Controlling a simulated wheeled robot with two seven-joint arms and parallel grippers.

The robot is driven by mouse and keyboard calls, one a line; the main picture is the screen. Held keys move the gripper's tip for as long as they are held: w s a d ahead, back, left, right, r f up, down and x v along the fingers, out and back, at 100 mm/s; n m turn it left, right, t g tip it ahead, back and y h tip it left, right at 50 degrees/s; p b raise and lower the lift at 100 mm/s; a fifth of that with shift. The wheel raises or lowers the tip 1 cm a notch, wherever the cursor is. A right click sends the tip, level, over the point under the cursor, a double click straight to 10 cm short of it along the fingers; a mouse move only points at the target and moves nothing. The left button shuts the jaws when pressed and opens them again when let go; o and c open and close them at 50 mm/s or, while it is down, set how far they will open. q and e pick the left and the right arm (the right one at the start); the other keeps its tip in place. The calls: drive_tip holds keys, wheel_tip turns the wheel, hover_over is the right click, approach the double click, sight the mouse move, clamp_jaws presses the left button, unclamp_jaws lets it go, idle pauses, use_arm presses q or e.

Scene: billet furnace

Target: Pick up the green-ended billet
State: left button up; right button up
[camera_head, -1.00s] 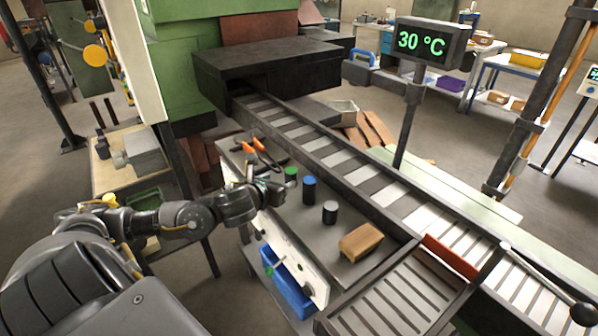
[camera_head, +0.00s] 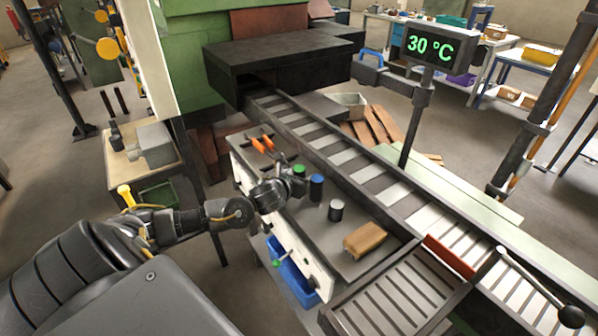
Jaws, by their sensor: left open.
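The green-ended billet (camera_head: 299,171) stands upright on the grey workbench (camera_head: 301,222), with its lower part partly hidden by my gripper. My left gripper (camera_head: 295,181) is open, just in front of and slightly left of it. The fingers are small and dark here, and I cannot tell whether they touch the billet or reach around it. A blue-ended billet (camera_head: 317,188) stands close to the right of the gripper. A grey-ended billet (camera_head: 336,211) stands nearer, further right. My right gripper is not in view.
Orange-handled tongs (camera_head: 262,144) lie on the bench behind the gripper. A wooden block (camera_head: 365,240) lies at the bench's near right. A roller conveyor (camera_head: 350,163) with raised rails runs along the bench's far side from the dark furnace box (camera_head: 277,65). A display (camera_head: 430,44) reads 30 °C.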

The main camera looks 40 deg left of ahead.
use_arm(q)
drive_tip(key=shift+x, duration=0.85)
drive_tip(key=shift+r, duration=0.1)
clamp_jaws()
